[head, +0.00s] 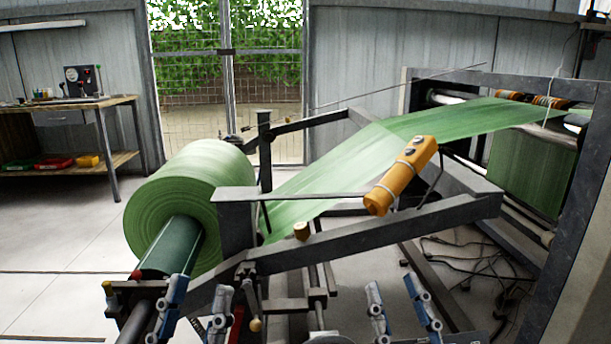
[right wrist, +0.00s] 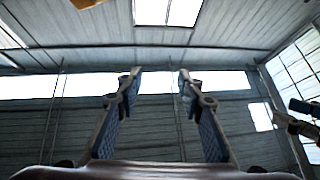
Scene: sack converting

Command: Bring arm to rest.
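My left gripper (head: 201,289) is at the bottom of the head view, in front of the green roll's core. Its two blue-grey fingers stand apart, with nothing seen held between them. My right gripper (head: 393,287) is further right at the bottom edge, below the machine's grey frame arm. Its fingers are also apart. In the right wrist view the right gripper (right wrist: 157,82) is open and empty, with its fingers against the shed wall and roof. Most of both arms is out of view.
A large green roll (head: 185,190) sits on the grey machine frame (head: 380,236), and its green web (head: 340,165) runs to the right. An orange control box (head: 401,175) hangs over the frame. Cables (head: 480,265) lie on the floor. A workbench (head: 70,103) stands at far left.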

